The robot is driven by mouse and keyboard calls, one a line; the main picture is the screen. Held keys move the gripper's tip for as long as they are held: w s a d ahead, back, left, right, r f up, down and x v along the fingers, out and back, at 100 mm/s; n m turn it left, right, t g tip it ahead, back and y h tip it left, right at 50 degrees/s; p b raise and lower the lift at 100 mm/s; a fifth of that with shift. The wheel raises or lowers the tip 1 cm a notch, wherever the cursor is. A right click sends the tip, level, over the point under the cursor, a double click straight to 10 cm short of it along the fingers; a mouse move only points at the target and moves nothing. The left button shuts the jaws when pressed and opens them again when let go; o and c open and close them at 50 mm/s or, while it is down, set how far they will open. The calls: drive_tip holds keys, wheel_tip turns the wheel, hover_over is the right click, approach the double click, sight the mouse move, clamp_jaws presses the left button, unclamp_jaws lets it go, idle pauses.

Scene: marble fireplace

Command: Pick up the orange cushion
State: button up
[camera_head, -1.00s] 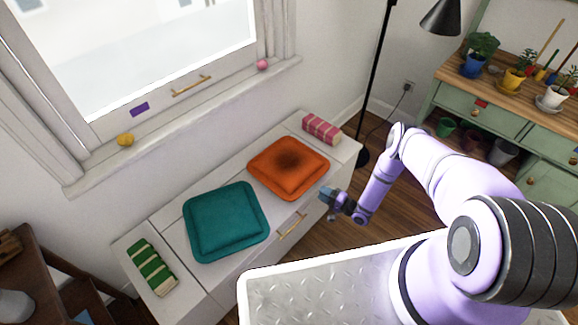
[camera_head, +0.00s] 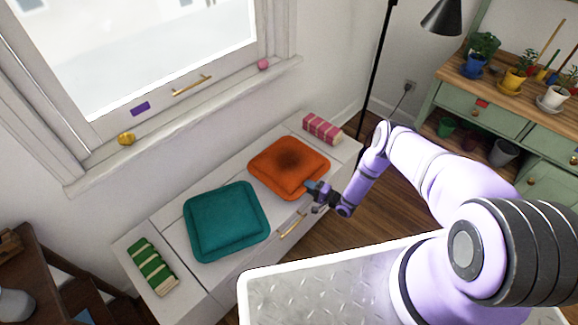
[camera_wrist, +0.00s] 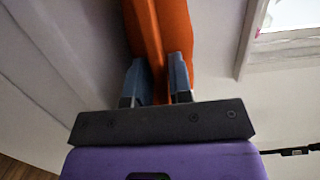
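The orange cushion (camera_head: 288,165), with a dark patch in its middle, lies flat on the white bench. My gripper (camera_head: 314,187) is at its near right edge. In the wrist view the cushion (camera_wrist: 160,25) runs in between the two blue-grey fingertips of my gripper (camera_wrist: 157,80). The fingers stand apart, one on each side of the cushion's rim. I see no clear sign that they press on it.
A teal cushion (camera_head: 227,222) lies left of the orange one on the bench (camera_head: 180,272). A pink striped bundle (camera_head: 322,129) and a green striped bundle (camera_head: 152,266) lie at the bench ends. A floor lamp (camera_head: 373,70) stands behind my arm.

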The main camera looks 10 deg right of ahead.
clamp_jaws()
drive_tip(key=shift+r, duration=0.15)
wheel_tip(320, 180, up, 16)
idle(0.8)
